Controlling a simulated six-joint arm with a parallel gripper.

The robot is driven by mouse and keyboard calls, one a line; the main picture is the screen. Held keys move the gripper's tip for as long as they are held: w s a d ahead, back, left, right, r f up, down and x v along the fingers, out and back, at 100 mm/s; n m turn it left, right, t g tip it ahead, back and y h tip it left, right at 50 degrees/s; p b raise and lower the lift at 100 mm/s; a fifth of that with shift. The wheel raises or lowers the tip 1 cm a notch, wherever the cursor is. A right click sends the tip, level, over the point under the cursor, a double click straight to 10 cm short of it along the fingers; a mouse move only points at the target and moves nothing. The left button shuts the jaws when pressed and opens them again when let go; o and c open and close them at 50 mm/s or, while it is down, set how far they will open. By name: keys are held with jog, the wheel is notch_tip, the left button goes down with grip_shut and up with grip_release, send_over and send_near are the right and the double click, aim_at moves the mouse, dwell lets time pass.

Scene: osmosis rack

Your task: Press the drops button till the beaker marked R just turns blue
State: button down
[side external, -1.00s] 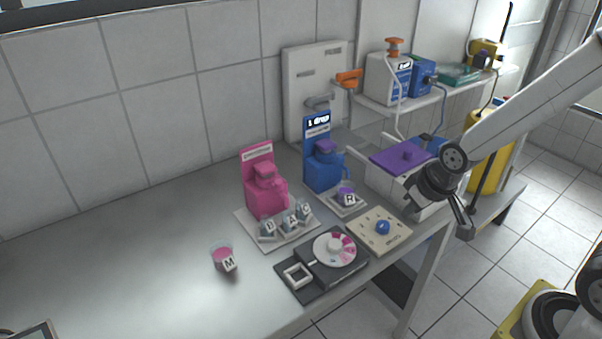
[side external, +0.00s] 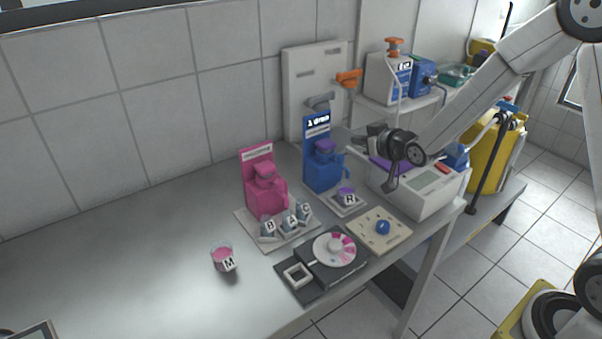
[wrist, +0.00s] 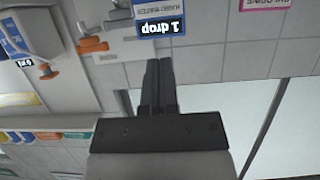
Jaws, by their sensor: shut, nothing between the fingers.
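The beaker marked R (side external: 347,198) stands on a pale pad in front of the blue dispenser (side external: 322,172). Its contents look purple, not clearly blue. The dispenser's display reads "1 drop" upside down in the wrist view (wrist: 160,28); it is hard to read from the side. I cannot clearly pick out the drops button; a small blue arm (side external: 345,172) sticks out at the dispenser's right. My gripper (side external: 362,143) is shut and empty, to the right of the dispenser and apart from it. Its closed fingers show in the wrist view (wrist: 158,68), pointing toward the display.
A pink dispenser (side external: 264,190) with small lettered beakers stands left. Beaker M (side external: 223,258), a dial device (side external: 335,248) and a board with a blue knob (side external: 380,229) are at the front. A white instrument (side external: 432,190) stands right.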

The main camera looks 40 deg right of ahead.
jog(key=shift+w+d+r+t, duration=0.15)
jog(key=shift+w+r+t, duration=0.1)
jog(key=shift+w+t, duration=0.15)
jog(key=shift+w+d+r+t, duration=0.1)
jog(key=shift+w+r+t, duration=0.15)
jog(key=shift+w, duration=0.2)
jog(key=shift+w+f, duration=0.1)
send_over(326, 144)
jog(key=s, duration=0.1)
notch_tip(326, 144, down, 2)
jog(key=shift+d+f, duration=0.15)
jog(key=shift+f, duration=0.05)
notch_tip(326, 144, down, 2)
jog(key=shift+f, duration=0.95)
jog(key=shift+f, duration=0.1)
